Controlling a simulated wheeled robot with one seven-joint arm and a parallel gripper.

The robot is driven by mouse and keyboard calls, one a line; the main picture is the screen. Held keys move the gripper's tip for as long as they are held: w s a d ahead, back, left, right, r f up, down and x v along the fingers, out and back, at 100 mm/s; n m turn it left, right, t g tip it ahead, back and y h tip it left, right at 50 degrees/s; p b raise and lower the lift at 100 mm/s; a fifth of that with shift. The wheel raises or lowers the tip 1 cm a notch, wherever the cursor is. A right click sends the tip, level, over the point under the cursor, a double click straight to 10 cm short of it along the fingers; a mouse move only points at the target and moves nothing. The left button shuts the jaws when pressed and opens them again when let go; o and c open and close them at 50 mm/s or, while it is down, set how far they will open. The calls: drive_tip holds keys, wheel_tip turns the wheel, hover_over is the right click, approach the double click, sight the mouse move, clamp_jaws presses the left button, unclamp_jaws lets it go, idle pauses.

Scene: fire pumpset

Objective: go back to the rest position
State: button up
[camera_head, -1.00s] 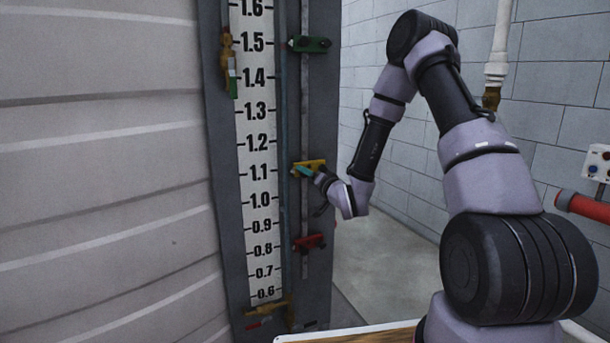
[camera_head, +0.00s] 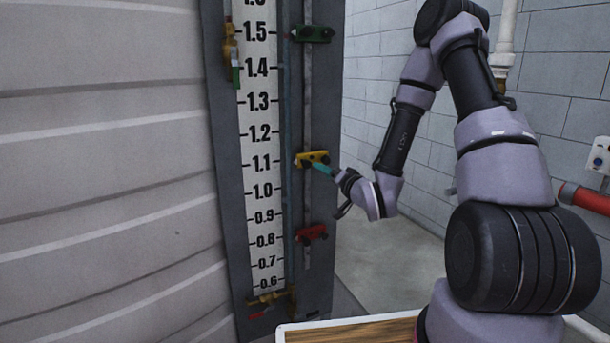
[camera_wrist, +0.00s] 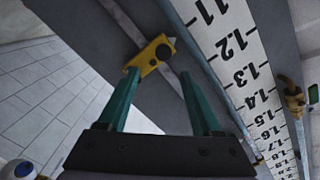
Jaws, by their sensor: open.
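My gripper (camera_head: 328,171) is at the level gauge, just right of the yellow slider (camera_head: 312,158) near the 1.1 mark. In the wrist view my gripper's two teal fingers (camera_wrist: 158,95) are spread apart with nothing between their tips. The yellow slider (camera_wrist: 150,56) is beyond the tips there, close to the left finger; I cannot tell whether they touch. The numbered scale board (camera_head: 262,150) stands upright to the left and also runs along the right of the wrist view (camera_wrist: 240,62).
A green slider (camera_head: 312,34) is above and a red slider (camera_head: 311,233) below on the same rail. Brass valves sit at the scale's top (camera_head: 231,50) and bottom (camera_head: 268,298). A wood-topped table (camera_head: 350,331) is at the bottom. A red pipe (camera_head: 584,198) is at right. Open floor lies behind my arm.

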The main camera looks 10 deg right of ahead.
drive_tip(key=s+d+r+g+h, duration=0.2)
drive_tip(key=s+d+r+h, duration=0.15)
drive_tip(key=r, duration=0.35)
drive_tip(key=s+d+r+g+h, duration=0.2)
drive_tip(key=d+r+g, duration=0.1)
drive_tip(key=d+r, duration=0.3)
drive_tip(key=s+r+g, duration=0.2)
drive_tip(key=s+r, duration=0.2)
drive_tip(key=s, duration=0.7)
drive_tip(key=s+r+g+y, duration=0.1)
drive_tip(key=s+r, duration=0.4)
drive_tip(key=s, duration=0.7)
drive_tip(key=shift+s+a+r+g, duration=0.2)
drive_tip(key=shift+a+g, duration=0.25)
drive_tip(key=shift+g, duration=0.15)
drive_tip(key=shift+w, duration=0.1)
drive_tip(key=shift+c, duration=0.3)
